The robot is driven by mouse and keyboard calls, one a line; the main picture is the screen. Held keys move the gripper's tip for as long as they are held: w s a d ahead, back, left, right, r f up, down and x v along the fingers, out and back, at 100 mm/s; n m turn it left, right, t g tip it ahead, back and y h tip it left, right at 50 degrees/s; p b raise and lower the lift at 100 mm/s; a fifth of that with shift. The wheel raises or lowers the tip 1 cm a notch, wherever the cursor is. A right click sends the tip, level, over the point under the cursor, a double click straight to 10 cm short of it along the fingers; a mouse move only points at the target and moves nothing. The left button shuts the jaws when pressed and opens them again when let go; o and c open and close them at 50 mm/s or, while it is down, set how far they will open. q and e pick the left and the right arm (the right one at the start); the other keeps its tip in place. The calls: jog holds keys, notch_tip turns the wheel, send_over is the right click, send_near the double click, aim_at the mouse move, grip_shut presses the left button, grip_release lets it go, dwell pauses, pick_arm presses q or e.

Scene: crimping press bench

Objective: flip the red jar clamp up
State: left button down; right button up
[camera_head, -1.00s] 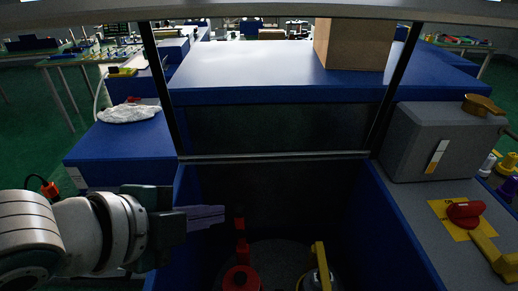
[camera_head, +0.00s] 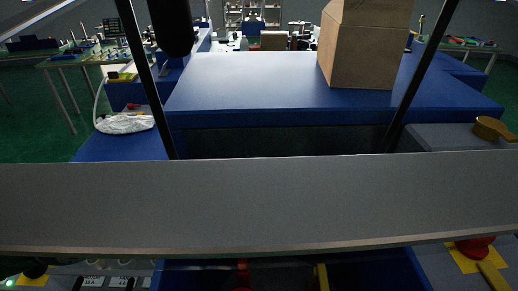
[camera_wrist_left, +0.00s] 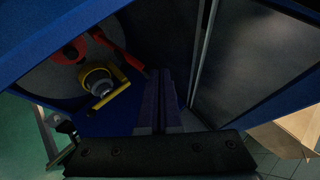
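The red jar clamp (camera_head: 242,273) shows only in part in the head view, below a wide grey beam. In the left wrist view the red clamp (camera_wrist_left: 70,50) is at upper left, its red arm reaching right. The beam hides this gripper in the head view. My right gripper is in no view.
The grey beam (camera_head: 250,205) spans the head view. A yellow clamp (camera_head: 321,277) stands right of the red one; it also shows in the wrist view (camera_wrist_left: 104,88). A red switch (camera_head: 475,246) is at right. A cardboard box (camera_head: 365,50) stands on the blue bench behind.

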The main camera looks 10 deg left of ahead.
pick_arm(q)
jog(key=shift+w+a+f, duration=0.1)
jog(key=shift+w+f, duration=0.15)
jog(key=shift+w, duration=0.3)
jog(key=shift+s, duration=0.15)
jog(key=shift+s, duration=0.1)
jog(key=p+v, duration=0.5)
jog(key=v, duration=0.9)
jog(key=shift+w+r, duration=0.35)
jog(key=shift+r, duration=0.15)
